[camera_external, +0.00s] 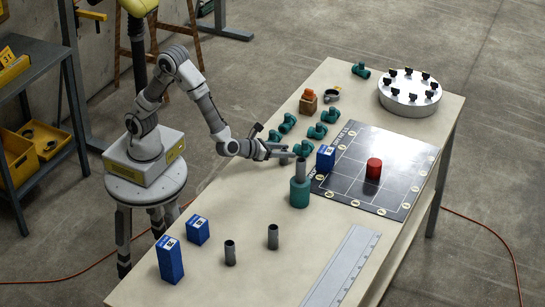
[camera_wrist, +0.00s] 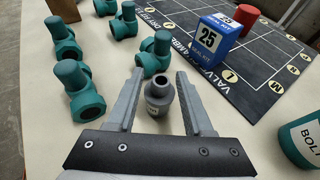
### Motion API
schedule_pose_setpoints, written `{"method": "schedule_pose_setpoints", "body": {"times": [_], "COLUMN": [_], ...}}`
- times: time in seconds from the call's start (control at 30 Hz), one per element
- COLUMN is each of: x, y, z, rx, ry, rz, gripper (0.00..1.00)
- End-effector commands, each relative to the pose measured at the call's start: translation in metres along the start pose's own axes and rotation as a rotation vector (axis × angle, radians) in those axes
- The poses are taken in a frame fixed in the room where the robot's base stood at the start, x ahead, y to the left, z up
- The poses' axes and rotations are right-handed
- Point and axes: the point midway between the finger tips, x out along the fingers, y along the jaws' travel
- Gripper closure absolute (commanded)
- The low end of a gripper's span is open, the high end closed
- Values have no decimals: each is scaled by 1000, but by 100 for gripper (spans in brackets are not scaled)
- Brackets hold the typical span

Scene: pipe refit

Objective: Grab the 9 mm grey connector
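A grey stepped connector (camera_wrist: 158,97), narrower at the top, stands upright between my gripper's fingers in the wrist view. Its small label is too blurred to read. My gripper (camera_wrist: 160,74) is open, with one finger on each side of the connector and visible gaps to it. In the external view my gripper (camera_external: 286,152) is low over the table, left of the blue box. A grey tube (camera_external: 300,170) shows just above the teal can there; I cannot tell whether it is the same connector or whether it rests on the can.
The teal can (camera_external: 300,193) and blue box marked 25 (camera_wrist: 212,42) stand close on the right. Several teal fittings (camera_wrist: 85,92) lie left and beyond. A dark grid board (camera_external: 395,180) holds a red cylinder (camera_external: 374,169). Two dark tubes (camera_external: 273,237) stand nearer the front.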

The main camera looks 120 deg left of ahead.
Motion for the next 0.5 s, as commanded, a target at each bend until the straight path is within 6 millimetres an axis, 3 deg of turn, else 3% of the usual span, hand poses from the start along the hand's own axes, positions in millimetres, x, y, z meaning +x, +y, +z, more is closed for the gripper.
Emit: {"method": "schedule_pose_setpoints", "body": {"times": [0.03, 0.27, 0.5], "x": [0, 0, 0], "y": [0, 0, 0], "z": [0, 0, -1], "rx": [0, 0, 1], "ry": [0, 0, 1], "rz": [0, 0, 1], "gripper": [60, 100, 100]}}
